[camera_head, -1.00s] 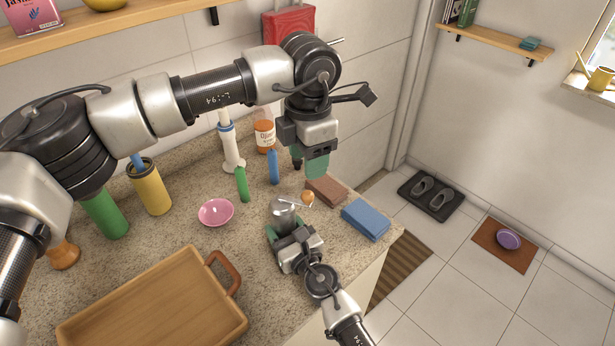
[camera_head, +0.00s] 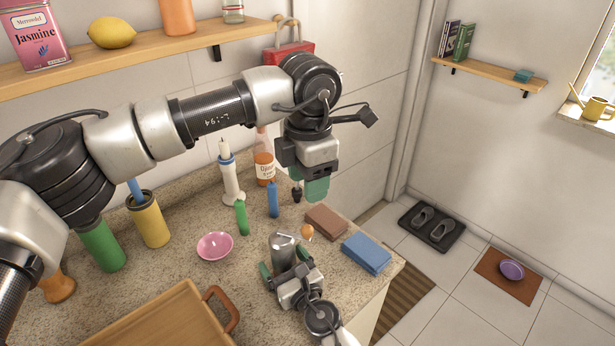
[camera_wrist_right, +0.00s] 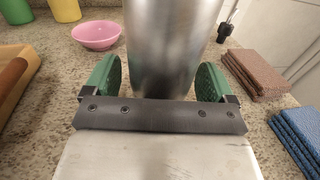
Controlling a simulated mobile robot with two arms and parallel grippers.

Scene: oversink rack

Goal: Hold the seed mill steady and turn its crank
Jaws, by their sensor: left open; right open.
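The seed mill (camera_head: 282,255) is a steel cylinder standing upright on the counter, with a crank on top ending in an orange-brown knob (camera_head: 306,232). My right gripper (camera_head: 285,268) is low at the mill's near side, its green-padded fingers apart on either side of the body. In the right wrist view the steel body (camera_wrist_right: 172,50) stands between the two green pads, with a visible gap at least on the right; the crank is out of frame. My left gripper (camera_head: 308,190) points down, behind and above the mill, apart from the crank. One finger largely hides the other.
A brown sponge stack (camera_head: 326,221) and blue cloth (camera_head: 366,253) lie right of the mill. A pink bowl (camera_head: 215,246), green (camera_head: 241,218) and blue (camera_head: 273,200) small cylinders, a candle holder (camera_head: 231,180) and a wooden tray (camera_head: 170,318) are left. A black small object (camera_wrist_right: 222,32) stands behind.

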